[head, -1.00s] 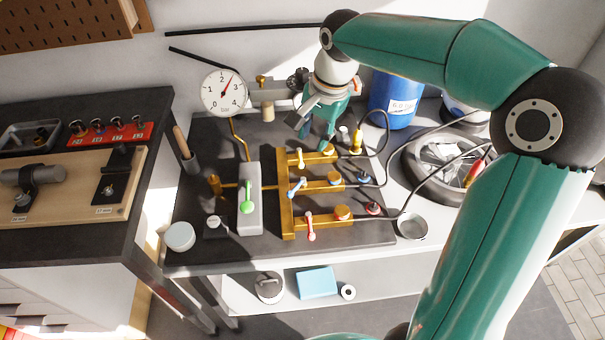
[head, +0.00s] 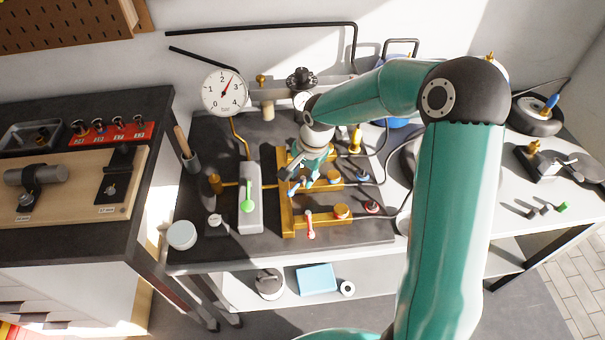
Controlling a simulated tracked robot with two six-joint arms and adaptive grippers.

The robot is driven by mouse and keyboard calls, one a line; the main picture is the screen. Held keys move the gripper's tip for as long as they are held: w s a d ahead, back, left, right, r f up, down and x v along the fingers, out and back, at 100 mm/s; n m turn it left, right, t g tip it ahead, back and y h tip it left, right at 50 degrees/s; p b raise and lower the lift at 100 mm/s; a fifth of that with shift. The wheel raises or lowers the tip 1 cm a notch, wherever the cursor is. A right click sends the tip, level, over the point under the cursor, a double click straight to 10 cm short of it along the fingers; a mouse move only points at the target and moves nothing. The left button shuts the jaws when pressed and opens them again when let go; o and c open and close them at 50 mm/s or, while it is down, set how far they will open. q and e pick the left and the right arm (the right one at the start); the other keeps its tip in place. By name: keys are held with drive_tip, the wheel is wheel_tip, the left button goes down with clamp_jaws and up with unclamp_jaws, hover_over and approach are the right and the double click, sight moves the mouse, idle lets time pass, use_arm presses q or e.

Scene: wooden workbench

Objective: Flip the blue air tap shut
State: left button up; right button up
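A brass manifold (head: 286,216) on the dark bench mat carries three branches with small coloured tap levers. The blue tap (head: 294,189) is on the middle branch. Its lever is mostly hidden by my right gripper, so I cannot tell its angle. My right gripper (head: 301,184) points down over it, with its fingers apart; whether they touch the lever is unclear. The red tap lever (head: 310,226) on the near branch points toward me, across its branch. The far branch's tap is hidden behind the gripper. My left gripper is out of view.
A green lever (head: 248,198) on a grey block stands left of the manifold, with a pressure gauge (head: 224,92) behind. A yellow fitting (head: 356,140) stands behind at the right. Black hoses run right. A white round lid (head: 181,235) lies at the front left.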

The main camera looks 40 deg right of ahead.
drive_tip(key=shift+f, duration=0.35)
clamp_jaws()
drive_tip(key=shift+w, duration=0.1)
drive_tip(key=shift+n, duration=0.5)
drive_tip(key=n+b, duration=0.1)
drive_tip(key=n, duration=0.1)
drive_tip(key=shift+d+n+y, duration=0.15)
drive_tip(key=shift+n+y, duration=0.15)
drive_tip(key=shift+n, duration=0.1)
drive_tip(key=shift+d+r+n+g+y, duration=0.15)
drive_tip(key=shift+n+g, duration=0.1)
drive_tip(key=shift+n, duration=0.85)
drive_tip(key=shift+f+n+g+y, duration=0.15)
drive_tip(key=shift+n+g, duration=0.1)
drive_tip(key=shift+n, duration=0.85)
drive_tip(key=shift+r, duration=0.1)
